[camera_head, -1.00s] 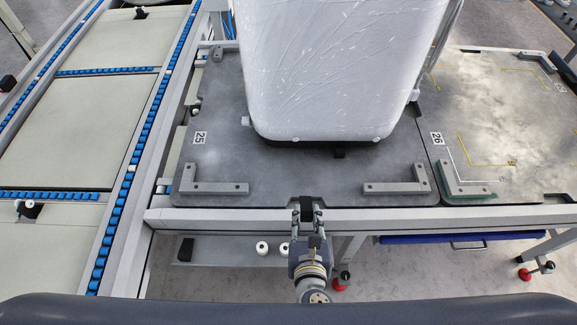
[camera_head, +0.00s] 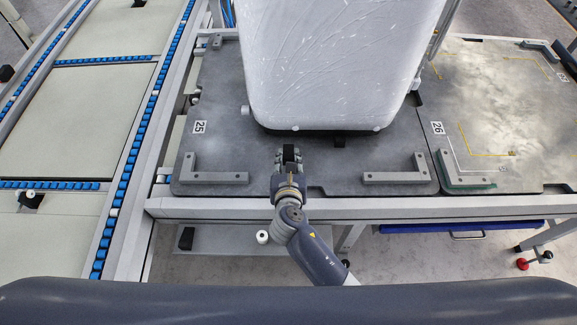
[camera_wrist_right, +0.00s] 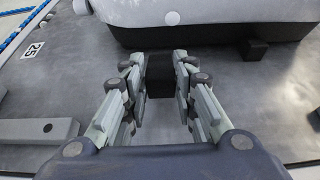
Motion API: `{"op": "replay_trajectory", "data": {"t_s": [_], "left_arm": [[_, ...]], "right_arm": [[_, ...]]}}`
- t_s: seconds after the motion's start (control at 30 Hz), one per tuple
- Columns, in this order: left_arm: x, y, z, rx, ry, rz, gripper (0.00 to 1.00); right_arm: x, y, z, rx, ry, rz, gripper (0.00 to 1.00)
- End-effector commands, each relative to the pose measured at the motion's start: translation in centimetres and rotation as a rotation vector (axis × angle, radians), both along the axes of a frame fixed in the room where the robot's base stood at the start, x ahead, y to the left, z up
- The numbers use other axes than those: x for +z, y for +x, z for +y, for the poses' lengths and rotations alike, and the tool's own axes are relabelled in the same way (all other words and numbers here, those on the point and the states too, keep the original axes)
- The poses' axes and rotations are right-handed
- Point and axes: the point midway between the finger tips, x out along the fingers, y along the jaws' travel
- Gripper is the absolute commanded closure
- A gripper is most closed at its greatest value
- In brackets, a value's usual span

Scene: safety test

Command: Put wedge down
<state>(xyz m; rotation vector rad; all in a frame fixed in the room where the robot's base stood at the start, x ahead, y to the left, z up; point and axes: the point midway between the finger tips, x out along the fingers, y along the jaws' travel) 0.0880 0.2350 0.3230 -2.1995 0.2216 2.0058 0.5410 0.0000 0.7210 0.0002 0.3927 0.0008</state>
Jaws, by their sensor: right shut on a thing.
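My right gripper (camera_head: 290,158) reaches over the front edge of the grey plate marked 25 (camera_head: 222,155). It is shut on a small black wedge (camera_head: 289,153), held between its fingertips. In the right wrist view the wedge (camera_wrist_right: 160,75) sits between the two fingers (camera_wrist_right: 160,78), short of the big white suitcase-like object (camera_wrist_right: 215,12). Another small black block (camera_wrist_right: 253,48) is at the lower edge of that object, right of the held wedge; it also shows in the head view (camera_head: 339,141). I cannot tell whether the held wedge touches the plate. My left gripper is not in view.
The white object (camera_head: 340,60) stands on the plate and fills its back middle. Grey L-shaped corner brackets (camera_head: 215,178) (camera_head: 395,178) flank my right gripper. Plate 26 (camera_head: 500,110) lies to the right, a conveyor (camera_head: 90,100) to the left. The plate between the brackets is otherwise clear.

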Motion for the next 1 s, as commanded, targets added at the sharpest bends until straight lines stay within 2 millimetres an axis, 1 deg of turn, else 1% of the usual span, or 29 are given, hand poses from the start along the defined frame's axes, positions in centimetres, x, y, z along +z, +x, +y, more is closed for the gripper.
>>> {"op": "replay_trajectory", "data": {"t_s": [0.03, 0.1, 0.17, 0.43, 0.57, 0.6, 0.63, 0.67, 1.0], "left_arm": [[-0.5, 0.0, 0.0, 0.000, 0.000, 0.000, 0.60], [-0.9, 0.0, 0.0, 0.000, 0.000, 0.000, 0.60], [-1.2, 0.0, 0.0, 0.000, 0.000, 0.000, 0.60], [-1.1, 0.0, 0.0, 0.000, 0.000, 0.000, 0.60], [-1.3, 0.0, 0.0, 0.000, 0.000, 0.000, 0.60], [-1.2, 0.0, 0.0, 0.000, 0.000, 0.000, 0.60], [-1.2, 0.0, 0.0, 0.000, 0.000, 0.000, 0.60], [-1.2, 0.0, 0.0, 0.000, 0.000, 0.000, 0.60], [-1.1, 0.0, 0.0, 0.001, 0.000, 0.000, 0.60]], "right_arm": [[-1.0, -0.1, 0.0, 0.000, -0.002, 0.003, 0.98], [-2.2, -0.1, 0.0, 0.001, -0.003, 0.003, 0.98], [-2.9, -0.1, 0.0, 0.001, -0.002, 0.003, 0.98], [-2.9, -0.1, 0.0, 0.001, 0.000, 0.001, 0.98], [-3.3, -0.1, 0.0, 0.001, 0.000, 0.001, 0.98], [-3.2, -0.1, 0.0, 0.000, 0.000, 0.002, 0.65], [-3.2, -0.1, 0.0, 0.000, 0.000, 0.002, 0.58], [-3.2, -0.1, 0.0, 0.000, 0.000, 0.002, 0.54], [-3.0, -0.1, 0.0, 0.000, 0.000, 0.002, 0.54]]}}
